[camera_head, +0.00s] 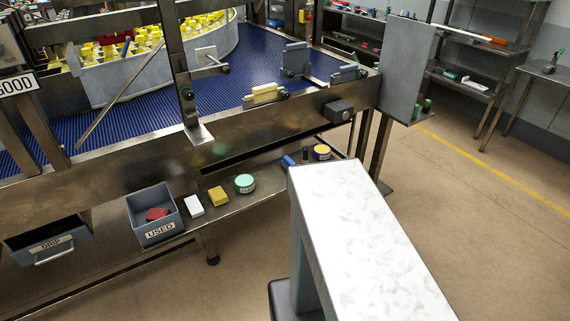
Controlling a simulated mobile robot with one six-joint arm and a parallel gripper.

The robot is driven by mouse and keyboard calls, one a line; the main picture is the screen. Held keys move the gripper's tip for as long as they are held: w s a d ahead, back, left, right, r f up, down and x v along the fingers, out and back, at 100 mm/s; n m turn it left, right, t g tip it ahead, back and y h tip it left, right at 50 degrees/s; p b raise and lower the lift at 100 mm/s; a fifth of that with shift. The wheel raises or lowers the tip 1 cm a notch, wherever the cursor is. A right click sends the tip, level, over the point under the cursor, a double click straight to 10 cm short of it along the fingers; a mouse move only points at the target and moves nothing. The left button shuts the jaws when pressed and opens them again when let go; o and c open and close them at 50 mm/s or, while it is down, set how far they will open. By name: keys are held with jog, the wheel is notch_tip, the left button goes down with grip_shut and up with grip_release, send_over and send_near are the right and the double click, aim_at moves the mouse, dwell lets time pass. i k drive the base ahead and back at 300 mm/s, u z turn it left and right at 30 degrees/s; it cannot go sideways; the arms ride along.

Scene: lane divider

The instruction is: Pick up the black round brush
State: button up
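I cannot clearly make out a black round brush in the head view. A small dark upright item (305,156) stands on the low shelf between a blue item and a round tin, partly behind a pale slab; it is too small to tell what it is. A dark item (550,67) also lies on the table at the far right, also too small to identify. My gripper is not in view.
The low shelf (226,206) holds a grey USED bin (148,213) with something red inside, a white block (194,206), a yellow block (219,196), a green-topped tin (245,184), a blue item (288,162) and a purple-yellow tin (321,153). A pale slab (365,235) fills the foreground. Floor at right is clear.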

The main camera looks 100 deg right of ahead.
aim_at(305, 158)
jog(key=u, duration=0.3)
jog(key=k, duration=2.85)
jog(key=z, duration=0.75)
